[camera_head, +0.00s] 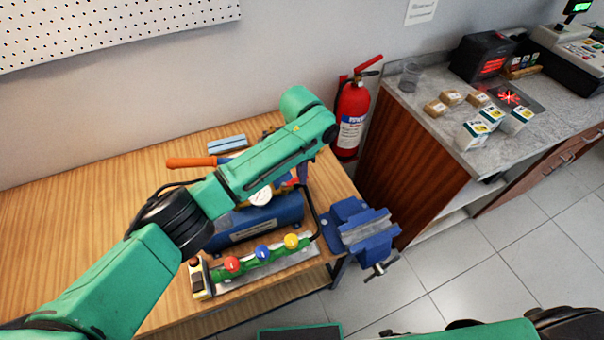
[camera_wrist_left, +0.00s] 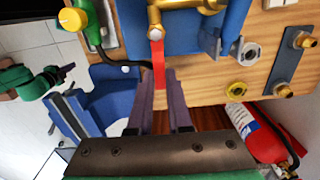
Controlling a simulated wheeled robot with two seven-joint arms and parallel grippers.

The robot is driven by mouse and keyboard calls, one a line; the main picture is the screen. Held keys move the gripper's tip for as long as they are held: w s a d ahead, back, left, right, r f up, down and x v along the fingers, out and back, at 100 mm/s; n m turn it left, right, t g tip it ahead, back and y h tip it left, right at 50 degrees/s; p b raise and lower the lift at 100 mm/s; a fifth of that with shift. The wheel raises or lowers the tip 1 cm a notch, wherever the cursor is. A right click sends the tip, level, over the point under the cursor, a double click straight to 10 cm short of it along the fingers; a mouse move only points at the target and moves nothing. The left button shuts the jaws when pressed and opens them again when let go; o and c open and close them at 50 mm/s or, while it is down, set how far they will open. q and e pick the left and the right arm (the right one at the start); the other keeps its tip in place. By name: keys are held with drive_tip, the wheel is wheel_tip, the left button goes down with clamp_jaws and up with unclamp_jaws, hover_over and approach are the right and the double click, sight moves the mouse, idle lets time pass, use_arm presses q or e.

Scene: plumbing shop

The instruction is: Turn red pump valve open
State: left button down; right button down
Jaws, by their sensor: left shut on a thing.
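The red valve handle (camera_wrist_left: 158,62) hangs from a brass fitting (camera_wrist_left: 155,33) on the blue pump, seen in the left wrist view. My left gripper (camera_wrist_left: 159,88) is shut on the handle, with one finger on each side of it. In the head view my left forearm covers most of the valve and the gripper. The blue pump tank (camera_head: 258,222) lies on the wooden bench, with a round gauge (camera_head: 261,197) above it and an orange lever grip (camera_head: 190,162) to the left. My right gripper is not seen.
A green manifold with red (camera_head: 232,264), blue and yellow knobs stands in front of the tank. A blue vise (camera_head: 362,231) is at the bench's right edge. A fire extinguisher (camera_head: 351,115) stands behind it, and a stone-topped counter (camera_head: 437,130) is at the right.

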use_arm(q)
drive_tip(key=shift+w+r, duration=0.1)
drive_tip(key=shift+w, duration=0.05)
idle(0.4)
drive_tip(key=c, duration=0.8)
unclamp_jaws()
drive_tip(key=shift+c, duration=0.2)
wheel_tip(320, 180, up, 14)
drive_tip(key=b, duration=0.1)
drive_tip(key=shift+r+b, duration=0.25)
drive_tip(key=shift+b, duration=0.15)
